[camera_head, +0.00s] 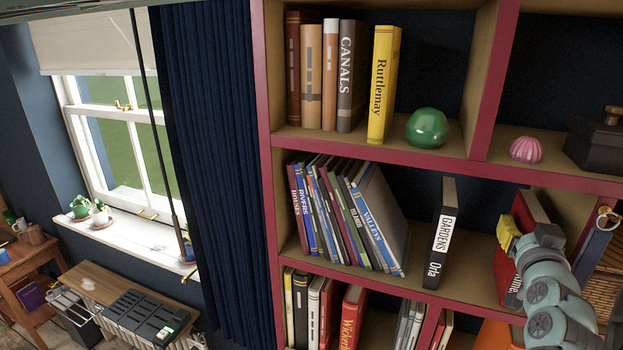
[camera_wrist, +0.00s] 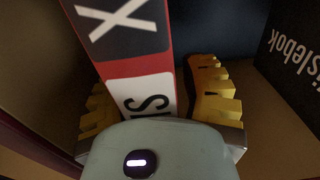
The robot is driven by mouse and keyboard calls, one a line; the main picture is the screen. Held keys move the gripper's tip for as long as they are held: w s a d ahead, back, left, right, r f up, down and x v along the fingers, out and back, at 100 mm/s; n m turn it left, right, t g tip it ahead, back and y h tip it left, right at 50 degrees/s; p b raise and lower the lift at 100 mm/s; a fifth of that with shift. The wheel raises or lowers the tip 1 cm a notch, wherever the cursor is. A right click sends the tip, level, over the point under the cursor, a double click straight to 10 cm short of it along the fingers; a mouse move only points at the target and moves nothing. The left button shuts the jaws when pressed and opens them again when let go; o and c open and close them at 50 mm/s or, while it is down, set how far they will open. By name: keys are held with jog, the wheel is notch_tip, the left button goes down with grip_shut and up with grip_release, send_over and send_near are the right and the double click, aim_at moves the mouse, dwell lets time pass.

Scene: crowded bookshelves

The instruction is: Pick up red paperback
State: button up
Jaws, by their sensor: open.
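A red book (camera_head: 534,208) stands in the right part of the middle shelf, partly hidden by my arm. In the wrist view a red spine (camera_wrist: 141,65) with a black panel and a white lettered label rises between the two yellow fingers; I take it to be the same book. My gripper (camera_head: 509,238) is at the front of this book in the head view. In the wrist view my gripper (camera_wrist: 152,85) is open, with one finger on each side of the spine. I cannot tell whether either finger touches it. The lower spine is hidden behind the gripper body.
A dark book with white lettering (camera_wrist: 291,48) stands to the right of the fingers. The dark GARDENS book (camera_head: 440,235) leans to the left of my gripper. The shelf divider (camera_head: 582,225) is close on the right. Bare shelf lies between GARDENS and the leaning books (camera_head: 340,215).

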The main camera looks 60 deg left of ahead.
jog(key=shift+o, duration=0.4)
jog(key=shift+s+f, duration=0.1)
jog(key=shift+d, duration=0.15)
grip_shut()
